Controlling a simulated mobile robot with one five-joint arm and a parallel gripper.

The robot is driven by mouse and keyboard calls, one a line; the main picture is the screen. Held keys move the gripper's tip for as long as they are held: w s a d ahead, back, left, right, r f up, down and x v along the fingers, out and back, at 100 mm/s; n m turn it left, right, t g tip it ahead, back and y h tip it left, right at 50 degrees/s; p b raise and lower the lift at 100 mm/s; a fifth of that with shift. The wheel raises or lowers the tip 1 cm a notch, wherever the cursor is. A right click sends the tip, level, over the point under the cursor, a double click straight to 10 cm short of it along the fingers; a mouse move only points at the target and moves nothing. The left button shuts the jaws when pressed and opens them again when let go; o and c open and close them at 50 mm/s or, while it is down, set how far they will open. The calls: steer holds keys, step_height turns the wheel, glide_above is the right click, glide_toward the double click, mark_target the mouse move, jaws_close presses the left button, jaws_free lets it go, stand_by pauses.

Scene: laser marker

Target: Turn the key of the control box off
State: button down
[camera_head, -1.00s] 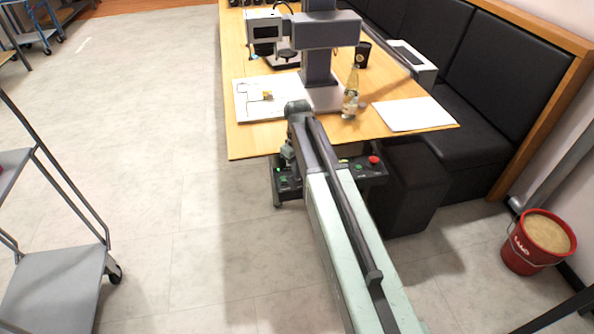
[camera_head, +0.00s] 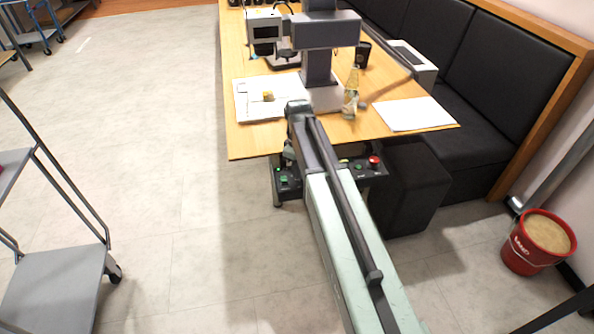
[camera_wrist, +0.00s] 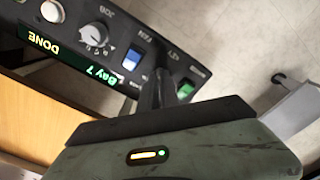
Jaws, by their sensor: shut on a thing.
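The control box (camera_head: 290,187) hangs under the table's front edge in the head view, partly covered by my arm. In the wrist view its dark panel (camera_wrist: 70,48) fills the upper left, with a lit display reading "DONE" and "Bay 7". My gripper (camera_wrist: 166,97) is at the panel by the "KEY" label, between a blue rocker switch and a green button. Its jaws are shut on the key, which they hide; I cannot tell its angle. In the head view my gripper (camera_head: 288,158) shows small at the box's left part.
The wooden table (camera_head: 245,142) bears a laser machine (camera_head: 318,70), a bottle (camera_head: 351,97) and a white sheet (camera_head: 407,114). A red button (camera_head: 375,161) sits on the box's right end. A dark stool (camera_head: 415,190) stands close on the right.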

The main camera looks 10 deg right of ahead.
steer(key=c, duration=1.6)
jaws_free()
steer(key=shift+r, duration=0.1)
step_height(320, 180, up, 8)
steer(key=p, duration=0.8)
steer(key=shift+f, duration=0.25)
steer(key=s+r+m+p, duration=0.2)
steer(key=s+m, duration=0.1)
steer(key=s, duration=0.2)
steer(key=s+r+m+p, duration=0.2)
steer(key=s+m, duration=0.1)
steer(key=s, duration=0.2)
steer(key=s+r+m+p, duration=0.2)
steer(key=s+m, duration=0.1)
steer(key=s, duration=0.2)
steer(key=shift+a+r, duration=0.2)
steer(key=shift+r, duration=0.2)
